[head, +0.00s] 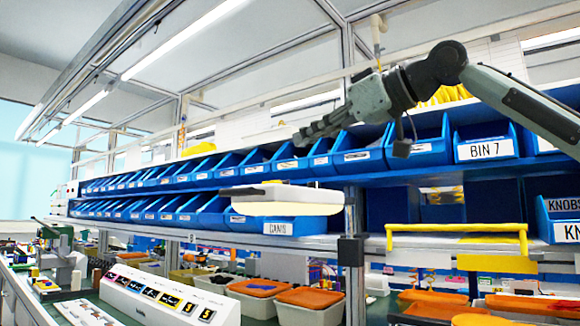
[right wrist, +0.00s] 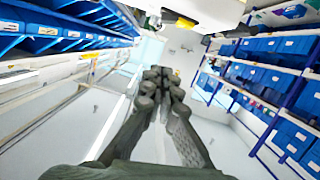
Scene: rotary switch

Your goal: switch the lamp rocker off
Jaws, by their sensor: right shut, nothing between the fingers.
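A flat white lamp-like housing (head: 281,198) with a pale yellow underside hangs in front of the shelf in the head view. A pale box with a yellow part at the top of the right wrist view (right wrist: 212,12) may be the same thing. I cannot make out a rocker on it. My right gripper (head: 302,137) is shut and empty, pointing left, and appears above the housing in the head view, apart from it. Its closed fingers fill the middle of the right wrist view (right wrist: 158,76). My left gripper is not in view.
Rows of blue bins (head: 365,150) line the shelves behind. A white console with coloured labels (head: 160,296) stands at the lower left. A yellow rail (head: 457,228) is at the right. Orange-lidded boxes (head: 310,298) stand below.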

